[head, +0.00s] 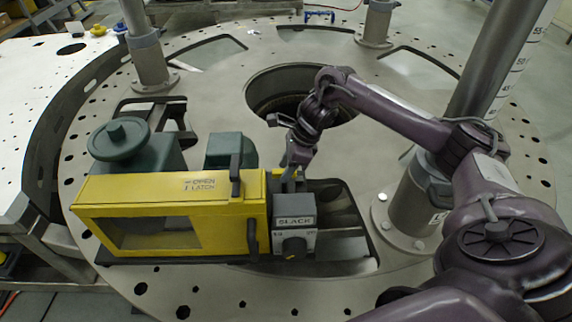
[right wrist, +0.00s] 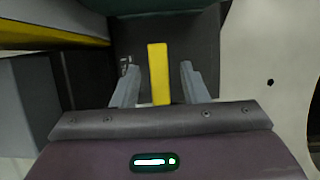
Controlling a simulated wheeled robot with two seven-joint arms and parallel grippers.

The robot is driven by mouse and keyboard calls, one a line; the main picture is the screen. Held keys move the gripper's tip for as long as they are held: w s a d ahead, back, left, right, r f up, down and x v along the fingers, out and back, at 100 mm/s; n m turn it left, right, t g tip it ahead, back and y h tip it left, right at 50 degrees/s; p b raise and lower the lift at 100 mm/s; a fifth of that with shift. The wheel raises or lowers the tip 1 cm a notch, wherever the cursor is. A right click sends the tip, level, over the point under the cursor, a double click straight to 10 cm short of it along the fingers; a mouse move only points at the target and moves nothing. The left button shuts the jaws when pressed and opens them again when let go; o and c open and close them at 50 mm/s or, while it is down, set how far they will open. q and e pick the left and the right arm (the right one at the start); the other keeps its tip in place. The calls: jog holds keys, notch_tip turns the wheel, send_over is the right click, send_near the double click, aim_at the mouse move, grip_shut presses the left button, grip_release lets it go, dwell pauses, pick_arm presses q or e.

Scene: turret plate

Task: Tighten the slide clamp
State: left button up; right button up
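A grey block labelled "SLACK" (head: 294,222) with a dark round knob (head: 294,247) stands at the right end of the yellow housing; it appears to be the slide clamp. My right gripper (head: 289,180) points down just behind this block. In the right wrist view its two grey fingers (right wrist: 158,78) are apart. An upright-looking yellow bar (right wrist: 158,66) stands between them, with a gap on each side. The fingertips are partly hidden by my own wrist in the head view. My left gripper is in neither view.
The yellow housing (head: 165,183) has a window, dark handles and "OPEN LATCH" lettering. A green handwheel (head: 119,140) stands behind it. The round metal plate (head: 215,95) has a large central hole (head: 272,88) and several posts, one (head: 415,205) close to my right arm.

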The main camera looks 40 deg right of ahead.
jog(key=shift+s, duration=0.1)
jog(key=shift+c, duration=1.8)
grip_shut()
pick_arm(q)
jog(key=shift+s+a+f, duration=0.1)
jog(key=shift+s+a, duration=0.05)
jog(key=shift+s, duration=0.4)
